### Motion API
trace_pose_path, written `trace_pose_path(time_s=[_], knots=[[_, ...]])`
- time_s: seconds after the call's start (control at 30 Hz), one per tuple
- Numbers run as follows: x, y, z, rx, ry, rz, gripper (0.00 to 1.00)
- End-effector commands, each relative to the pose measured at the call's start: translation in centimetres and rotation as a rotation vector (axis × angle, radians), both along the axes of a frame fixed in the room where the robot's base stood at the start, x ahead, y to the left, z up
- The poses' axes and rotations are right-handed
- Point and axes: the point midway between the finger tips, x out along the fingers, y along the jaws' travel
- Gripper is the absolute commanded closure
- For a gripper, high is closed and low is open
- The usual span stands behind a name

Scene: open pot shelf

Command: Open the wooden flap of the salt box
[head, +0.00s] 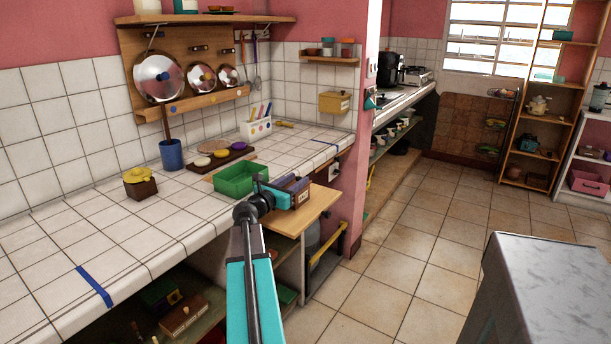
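A small yellow-tan wooden box (334,103) hangs on the tiled wall under a little spice shelf; it looks like the salt box. Its top flap looks shut, and a small mark shows on its front. My gripper (290,188) is at the end of my teal arm, over the wooden board at the counter's front edge. It is lower, nearer and to the left of the wall box, well apart from it. Its fingers are small and seen from behind, so I cannot tell whether they are open.
A green tray (240,179) stands left of my gripper. A brown box with a yellow lid (140,182), a blue pot (172,154) and a white holder (256,128) stand on the tiled counter (130,235).

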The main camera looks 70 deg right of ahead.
Motion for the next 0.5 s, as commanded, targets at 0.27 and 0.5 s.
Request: trace_pose_path(time_s=[0.27, 0.5], knots=[[-0.8, -3.3, 0.0, 0.0, 0.0, -0.002, 0.64], [-1.4, -5.2, 0.0, 0.0, 0.0, -0.001, 0.64]])
